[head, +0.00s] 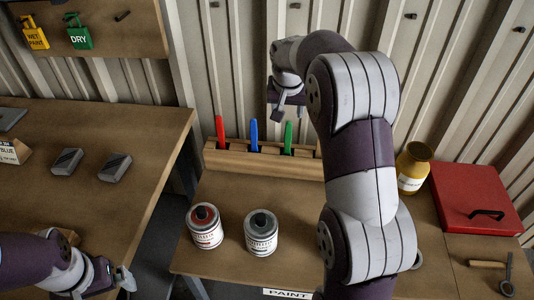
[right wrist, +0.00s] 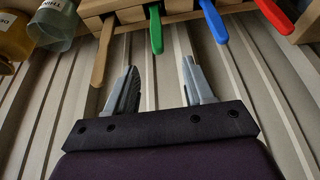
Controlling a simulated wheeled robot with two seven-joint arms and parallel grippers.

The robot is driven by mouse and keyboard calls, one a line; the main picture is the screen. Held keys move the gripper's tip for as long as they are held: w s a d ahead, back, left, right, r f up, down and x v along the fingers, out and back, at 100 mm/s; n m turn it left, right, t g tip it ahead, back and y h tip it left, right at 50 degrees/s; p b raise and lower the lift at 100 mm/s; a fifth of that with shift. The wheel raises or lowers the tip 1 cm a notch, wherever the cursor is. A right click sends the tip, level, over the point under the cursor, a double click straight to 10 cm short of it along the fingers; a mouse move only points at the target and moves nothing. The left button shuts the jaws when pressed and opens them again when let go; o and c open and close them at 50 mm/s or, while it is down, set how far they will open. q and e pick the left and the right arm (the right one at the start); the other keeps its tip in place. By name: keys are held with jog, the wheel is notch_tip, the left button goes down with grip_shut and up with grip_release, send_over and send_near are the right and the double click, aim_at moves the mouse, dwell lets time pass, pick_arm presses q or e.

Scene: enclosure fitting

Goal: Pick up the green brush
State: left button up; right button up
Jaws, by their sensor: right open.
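The green brush (head: 288,138) stands upright in a wooden rack (head: 230,161) at the back of the workbench, handle up. Its handle also shows in the right wrist view (right wrist: 156,31), beyond my fingertips and between their lines. My right gripper (head: 287,111) is above the rack, over the green handle; it is open and empty, and its fingers (right wrist: 160,75) show apart in the right wrist view. The handle is not between the fingers. The brush's lower part is hidden in the rack. My left gripper (head: 122,280) is low at the left; its jaw gap is unclear.
Blue (head: 254,136) and red (head: 220,130) brushes stand left of the green one; a wooden handle (right wrist: 102,52) is on its other side. Two paint cans (head: 205,227) (head: 261,233) stand in front. A yellow jar (head: 412,165) and red box (head: 475,197) are at right.

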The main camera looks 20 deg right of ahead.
aim_at(289, 128)
jog(key=x, duration=1.2)
jog(key=shift+d+f, duration=0.15)
jog(key=shift+d, duration=0.15)
jog(key=shift+c, duration=0.3)
jog(key=shift+s, duration=0.1)
grip_shut()
